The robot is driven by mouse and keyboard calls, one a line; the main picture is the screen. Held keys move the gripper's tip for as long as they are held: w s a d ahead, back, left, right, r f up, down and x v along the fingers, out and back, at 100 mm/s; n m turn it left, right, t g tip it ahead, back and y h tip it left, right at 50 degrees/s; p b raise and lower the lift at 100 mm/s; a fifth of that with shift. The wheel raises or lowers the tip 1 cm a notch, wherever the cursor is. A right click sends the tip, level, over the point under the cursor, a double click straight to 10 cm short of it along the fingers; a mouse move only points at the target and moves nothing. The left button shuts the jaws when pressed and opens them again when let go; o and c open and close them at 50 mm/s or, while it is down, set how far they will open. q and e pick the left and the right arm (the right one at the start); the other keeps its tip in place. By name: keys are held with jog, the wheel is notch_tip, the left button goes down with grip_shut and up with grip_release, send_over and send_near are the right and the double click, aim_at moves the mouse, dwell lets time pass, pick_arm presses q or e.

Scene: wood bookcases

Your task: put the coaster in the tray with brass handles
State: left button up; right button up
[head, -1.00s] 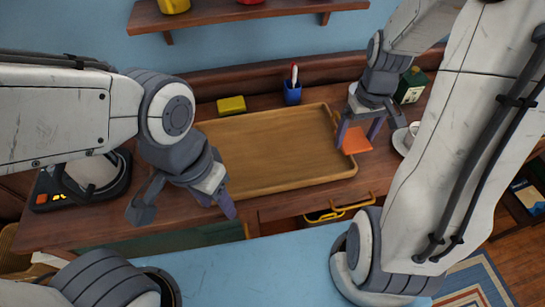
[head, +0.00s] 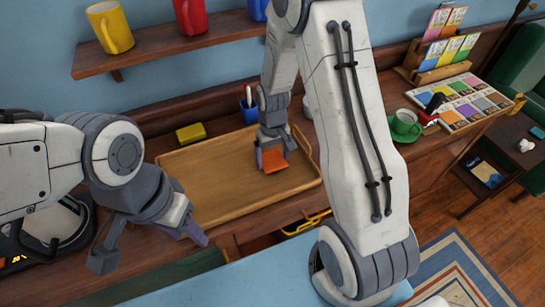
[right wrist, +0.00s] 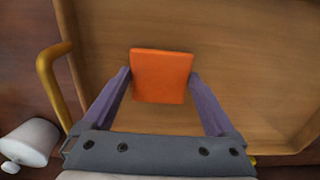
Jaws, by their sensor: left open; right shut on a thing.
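The orange square coaster (head: 274,160) is held between the fingers of my right gripper (head: 271,156), over the right part of the wooden tray (head: 205,197). In the right wrist view the coaster (right wrist: 161,76) sits between both fingertips with the tray floor (right wrist: 225,60) behind it. I cannot tell whether it touches the floor. A brass handle (right wrist: 52,75) shows at the tray's edge in the right wrist view. My left gripper (head: 150,247) is open and empty in front of the tray's left side.
A yellow block (head: 191,133) and a blue pen cup (head: 249,114) stand behind the tray. A white cup (right wrist: 28,143) lies close outside the tray.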

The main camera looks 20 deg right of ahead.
aim_at(273, 161)
jog(key=shift+f, duration=0.25)
jog(key=shift+f, duration=0.2)
jog(key=o, duration=1.1)
jog(key=shift+r, duration=0.15)
notch_tip(273, 161, up, 12)
jog(key=s+a+r+n, duration=0.4)
jog(key=s+a+r, duration=0.1)
jog(key=s+a, duration=0.6)
jog(key=s+a+n, duration=0.1)
jog(key=s, duration=0.3)
jog(key=s+a+r+n, duration=0.1)
jog(key=s, duration=0.2)
jog(key=s+a+n+y, duration=0.1)
jog(key=s+a, duration=0.1)
jog(key=s, duration=0.2)
jog(key=shift+s+r+b, duration=0.3)
jog(key=shift+r, duration=0.05)
